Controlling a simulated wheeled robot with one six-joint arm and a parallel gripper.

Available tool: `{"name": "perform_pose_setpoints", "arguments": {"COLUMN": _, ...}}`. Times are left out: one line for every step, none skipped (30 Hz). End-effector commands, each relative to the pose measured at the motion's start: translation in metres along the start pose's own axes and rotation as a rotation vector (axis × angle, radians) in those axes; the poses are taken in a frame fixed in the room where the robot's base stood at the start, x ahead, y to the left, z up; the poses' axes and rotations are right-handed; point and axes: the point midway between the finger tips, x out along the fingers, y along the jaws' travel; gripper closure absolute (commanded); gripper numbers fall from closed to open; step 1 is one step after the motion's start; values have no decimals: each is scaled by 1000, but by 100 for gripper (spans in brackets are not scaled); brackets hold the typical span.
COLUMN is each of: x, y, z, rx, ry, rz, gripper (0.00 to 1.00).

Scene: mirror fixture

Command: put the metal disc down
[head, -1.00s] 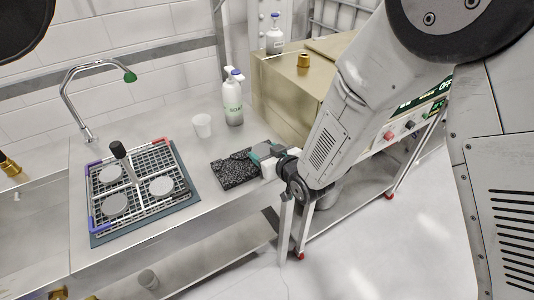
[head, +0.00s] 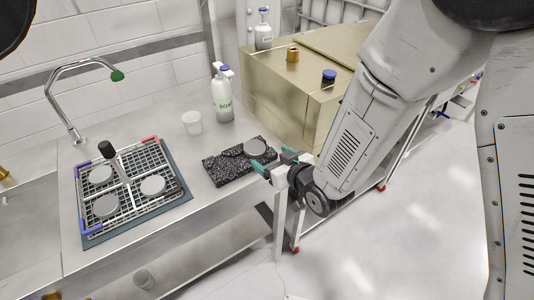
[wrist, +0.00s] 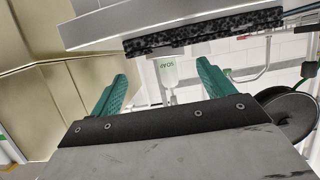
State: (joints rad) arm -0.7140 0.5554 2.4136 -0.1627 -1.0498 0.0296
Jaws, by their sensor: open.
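A grey metal disc (head: 255,147) lies flat on the right part of a black speckled slab (head: 228,172) at the counter's right end. My gripper (head: 274,161) is open and empty, just right of the slab, its green fingers apart on either side. It appears clear of the disc. In the wrist view my open gripper (wrist: 162,78) has nothing between its fingers, and the dark edge of the slab (wrist: 200,32) shows beyond. The disc cannot be made out there.
A wire rack (head: 126,190) with several grey discs and a black-handled upright stands at the left. A white cup (head: 192,122) and soap bottle (head: 222,98) stand behind the slab. A beige box (head: 290,85) stands behind my gripper. The tap (head: 60,95) rises at the back left.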

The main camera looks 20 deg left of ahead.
Motion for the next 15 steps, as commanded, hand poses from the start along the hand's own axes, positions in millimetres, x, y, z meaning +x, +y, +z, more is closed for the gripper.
{"name": "perform_pose_setpoints", "arguments": {"x": -4, "y": 0, "z": 0, "rx": 0, "ry": 1, "rz": 0, "gripper": 19}}
{"name": "perform_pose_setpoints", "arguments": {"x": -5, "y": 0, "z": 0, "rx": 0, "ry": 1, "rz": 0, "gripper": 19}}
{"name": "perform_pose_setpoints", "arguments": {"x": -6, "y": 0, "z": 0, "rx": 0, "ry": 1, "rz": 0, "gripper": 19}}
{"name": "perform_pose_setpoints", "arguments": {"x": -7, "y": 0, "z": 0, "rx": 0, "ry": 0, "rz": 0, "gripper": 19}}
{"name": "perform_pose_setpoints", "arguments": {"x": -7, "y": 0, "z": 0, "rx": 0, "ry": 0, "rz": 0, "gripper": 19}}
{"name": "perform_pose_setpoints", "arguments": {"x": -7, "y": 0, "z": 0, "rx": 0, "ry": 0, "rz": 0, "gripper": 19}}
{"name": "perform_pose_setpoints", "arguments": {"x": -7, "y": 0, "z": 0, "rx": 0, "ry": 0, "rz": 0, "gripper": 19}}
{"name": "perform_pose_setpoints", "arguments": {"x": -7, "y": 0, "z": 0, "rx": 0, "ry": 0, "rz": 0, "gripper": 19}}
{"name": "perform_pose_setpoints", "arguments": {"x": -7, "y": 1, "z": 0, "rx": 0, "ry": 0, "rz": 1, "gripper": 19}}
{"name": "perform_pose_setpoints", "arguments": {"x": -7, "y": 2, "z": -1, "rx": 0, "ry": -1, "rz": 3, "gripper": 19}}
{"name": "perform_pose_setpoints", "arguments": {"x": -8, "y": 3, "z": -2, "rx": 1, "ry": -4, "rz": 6, "gripper": 19}}
{"name": "perform_pose_setpoints", "arguments": {"x": -10, "y": 8, "z": -5, "rx": 2, "ry": -13, "rz": 16, "gripper": 19}}
{"name": "perform_pose_setpoints", "arguments": {"x": -12, "y": 13, "z": -8, "rx": 4, "ry": -22, "rz": 26, "gripper": 19}}
{"name": "perform_pose_setpoints", "arguments": {"x": -15, "y": 20, "z": -12, "rx": 6, "ry": -37, "rz": 41, "gripper": 19}}
{"name": "perform_pose_setpoints", "arguments": {"x": -21, "y": 32, "z": -18, "rx": 11, "ry": -62, "rz": 64, "gripper": 19}}
